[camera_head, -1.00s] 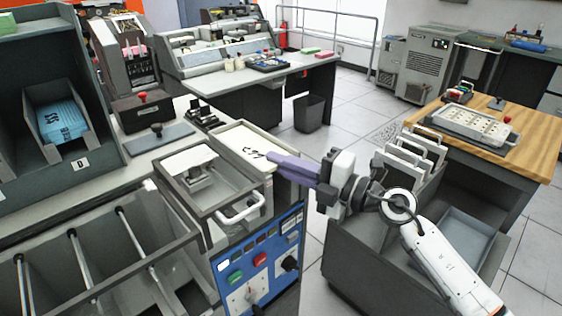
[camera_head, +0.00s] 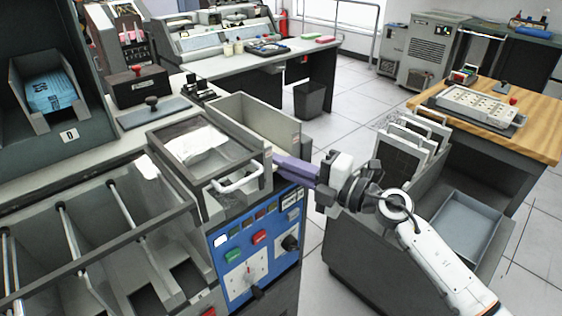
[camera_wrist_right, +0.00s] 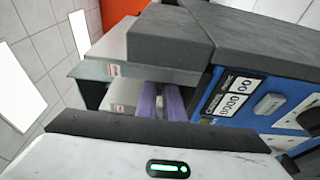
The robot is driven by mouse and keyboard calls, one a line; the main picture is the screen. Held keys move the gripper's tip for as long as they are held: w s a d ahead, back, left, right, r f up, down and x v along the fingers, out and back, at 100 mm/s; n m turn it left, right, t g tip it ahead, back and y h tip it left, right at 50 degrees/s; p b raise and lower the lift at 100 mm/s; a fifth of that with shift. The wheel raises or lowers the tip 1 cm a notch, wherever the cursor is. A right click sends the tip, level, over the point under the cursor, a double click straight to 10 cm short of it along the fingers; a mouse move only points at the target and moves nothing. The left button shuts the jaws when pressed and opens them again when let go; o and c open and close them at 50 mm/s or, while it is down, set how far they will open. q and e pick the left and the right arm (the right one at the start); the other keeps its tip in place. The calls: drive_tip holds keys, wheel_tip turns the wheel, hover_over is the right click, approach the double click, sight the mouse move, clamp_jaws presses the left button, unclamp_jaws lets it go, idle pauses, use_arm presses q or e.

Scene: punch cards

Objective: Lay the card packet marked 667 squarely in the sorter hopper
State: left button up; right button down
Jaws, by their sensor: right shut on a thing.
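The sorter hopper (camera_head: 268,114) is a pale, deep open bin behind the front tray in the head view. My right gripper (camera_head: 282,166) has purple fingers at the hopper's near right end, low beside its end wall. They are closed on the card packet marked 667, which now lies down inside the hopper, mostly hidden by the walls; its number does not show. In the right wrist view, the purple fingers (camera_wrist_right: 163,102) sit in a gap between grey walls, and I cannot make out the packet there. My left gripper is not in view.
A grey tray with a white handle (camera_head: 237,181) stands directly in front of the hopper. The blue control panel (camera_head: 262,240) is below the gripper. A blue packet (camera_head: 50,93) lies in a bin at left. A cart with upright frames (camera_head: 402,150) stands at right.

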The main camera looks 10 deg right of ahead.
drive_tip(key=shift+f, duration=0.25)
drive_tip(key=c, duration=1.8)
unclamp_jaws()
drive_tip(key=shift+s, duration=0.1)
drive_tip(key=shift+b+v, duration=0.5)
drive_tip(key=shift+v, duration=4.6)
